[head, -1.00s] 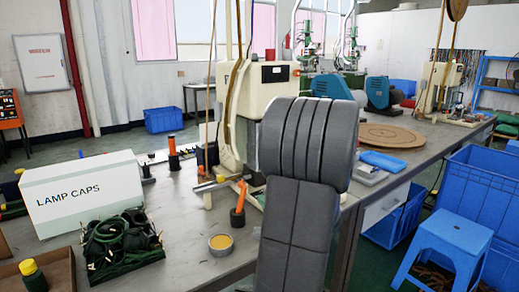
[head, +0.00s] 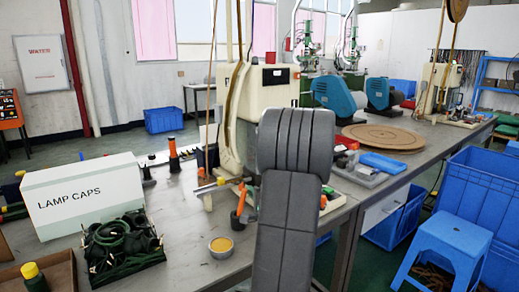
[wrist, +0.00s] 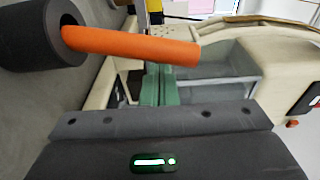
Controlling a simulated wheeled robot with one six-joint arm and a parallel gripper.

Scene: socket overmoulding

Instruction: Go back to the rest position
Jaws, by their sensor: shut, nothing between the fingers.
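My gripper (wrist: 158,80) shows in the wrist view as two green fingers close together, shut and empty. In the head view my grey arm stands in front of the bench, and the gripper is hidden from sight. An orange handle in a dark base (wrist: 130,45) lies across the upper left of the wrist view, apart from the fingers as far as I can tell. In the head view an orange-handled piece (head: 239,204) stands on the bench just left of my arm.
The cream machine (head: 262,95) stands behind my arm. A lamp caps box (head: 85,193), a tray of dark green parts (head: 122,242) and a small yellow-filled tin (head: 221,246) occupy the bench's left. A round board (head: 384,137) and blue tray (head: 383,162) lie right. A blue stool (head: 452,235) stands beside the bench.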

